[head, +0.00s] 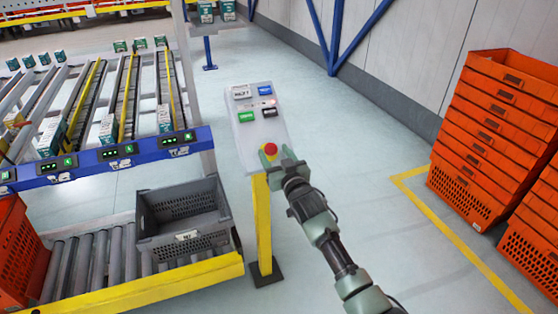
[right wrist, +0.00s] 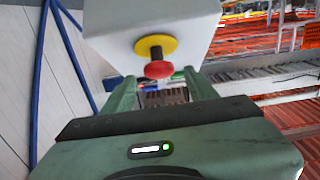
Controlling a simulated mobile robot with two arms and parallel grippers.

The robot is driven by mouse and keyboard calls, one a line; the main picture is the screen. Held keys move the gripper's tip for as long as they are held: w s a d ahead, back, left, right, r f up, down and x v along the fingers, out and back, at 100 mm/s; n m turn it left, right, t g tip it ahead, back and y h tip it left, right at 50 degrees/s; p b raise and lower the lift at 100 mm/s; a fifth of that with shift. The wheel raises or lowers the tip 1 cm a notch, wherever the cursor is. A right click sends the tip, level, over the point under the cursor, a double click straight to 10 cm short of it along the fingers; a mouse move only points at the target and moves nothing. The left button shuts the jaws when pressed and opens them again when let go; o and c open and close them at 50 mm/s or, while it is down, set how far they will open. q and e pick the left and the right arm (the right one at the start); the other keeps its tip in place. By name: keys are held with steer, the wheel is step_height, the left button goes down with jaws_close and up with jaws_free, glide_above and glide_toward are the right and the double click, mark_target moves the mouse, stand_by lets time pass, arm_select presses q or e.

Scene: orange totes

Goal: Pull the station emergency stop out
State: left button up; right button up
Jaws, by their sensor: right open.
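The station panel (head: 256,120) is a pale grey box on a yellow post (head: 263,220). The emergency stop (head: 268,151) is a red knob near its lower edge. In the right wrist view the red knob (right wrist: 158,69) stands out from a yellow disc (right wrist: 155,46) on a dark stem. My right gripper (head: 278,155) is open at the knob, with a finger to each side of it. In the right wrist view the fingers (right wrist: 157,90) are apart and the knob shows between and just beyond their tips. Contact cannot be told. My left gripper is not in view.
Above the stop, the panel carries green (head: 246,117), blue (head: 264,90) and dark (head: 270,112) buttons. A grey crate (head: 183,215) sits on the roller conveyor (head: 100,262) at left. Orange totes (head: 490,140) are stacked at right. The floor between is clear.

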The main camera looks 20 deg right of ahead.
steer(key=s, duration=0.4)
steer(key=shift+s+d, duration=0.1)
steer(key=shift+s, duration=0.25)
